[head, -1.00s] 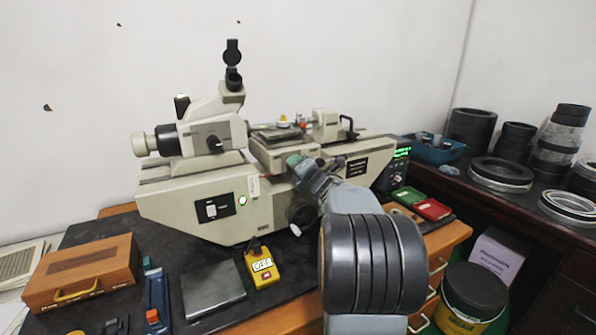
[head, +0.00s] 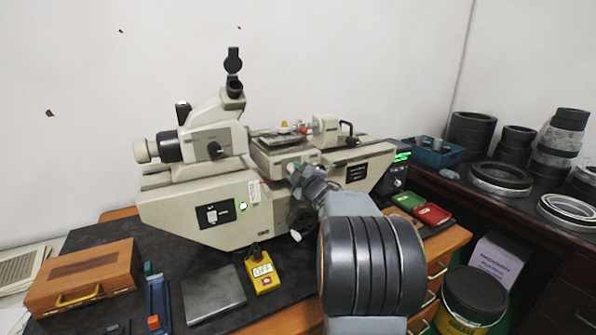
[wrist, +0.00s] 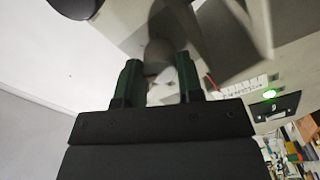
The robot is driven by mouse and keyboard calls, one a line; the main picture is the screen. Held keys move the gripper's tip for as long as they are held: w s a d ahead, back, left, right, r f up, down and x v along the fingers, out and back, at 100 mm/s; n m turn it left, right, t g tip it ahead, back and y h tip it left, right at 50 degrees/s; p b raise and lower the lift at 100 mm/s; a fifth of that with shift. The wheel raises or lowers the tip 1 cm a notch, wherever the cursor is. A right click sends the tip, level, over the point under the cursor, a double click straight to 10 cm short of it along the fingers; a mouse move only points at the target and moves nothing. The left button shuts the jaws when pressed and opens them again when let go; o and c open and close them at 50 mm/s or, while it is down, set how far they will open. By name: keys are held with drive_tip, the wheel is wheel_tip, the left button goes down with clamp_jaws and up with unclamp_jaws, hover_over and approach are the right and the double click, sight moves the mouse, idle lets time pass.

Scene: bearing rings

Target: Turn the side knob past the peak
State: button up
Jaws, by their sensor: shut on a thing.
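The measuring machine (head: 180,205) is a beige bench instrument with an eyepiece tube and a carriage on top. My gripper (head: 294,167) is at the front of the machine, just below the carriage. In the wrist view, its two dark green fingers (wrist: 157,80) stand either side of a grey rounded knob (wrist: 157,58) and are shut on it. The knob's far end and its mounting are blurred. In the head view my wrist and fingers hide the knob.
A black handwheel (head: 302,218) sits low on the machine's front, close to my arm. A yellow box (head: 261,270), a grey plate (head: 213,292) and a wooden case (head: 85,273) lie in front. A readout (head: 393,178) with green digits stands at the right.

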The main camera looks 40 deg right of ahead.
drive_tip(key=m+p, duration=0.1)
drive_tip(key=m, duration=0.1)
drive_tip(key=m+p, duration=0.1)
drive_tip(key=m, duration=0.1)
drive_tip(key=shift+r+m, duration=0.2)
drive_tip(key=shift+m, duration=0.2)
drive_tip(key=m+p, duration=0.1)
drive_tip(key=m, duration=0.2)
drive_tip(key=shift+m+p, duration=0.4)
drive_tip(key=m+p, duration=0.2)
drive_tip(key=m, duration=0.2)
drive_tip(key=shift+h, duration=0.3)
drive_tip(key=shift+m+p, duration=0.95)
drive_tip(key=shift+m, duration=0.55)
drive_tip(key=shift+f, duration=0.1)
drive_tip(key=o, duration=0.9)
drive_tip(key=shift+s, duration=0.1)
drive_tip(key=s, duration=0.4)
drive_tip(key=s+a+b, duration=0.1)
drive_tip(key=s, duration=0.4)
drive_tip(key=s+a, duration=0.1)
drive_tip(key=s, duration=0.3)
drive_tip(key=shift+s+a+b, duration=0.2)
drive_tip(key=shift+s+b, duration=0.05)
drive_tip(key=shift+b, duration=0.1)
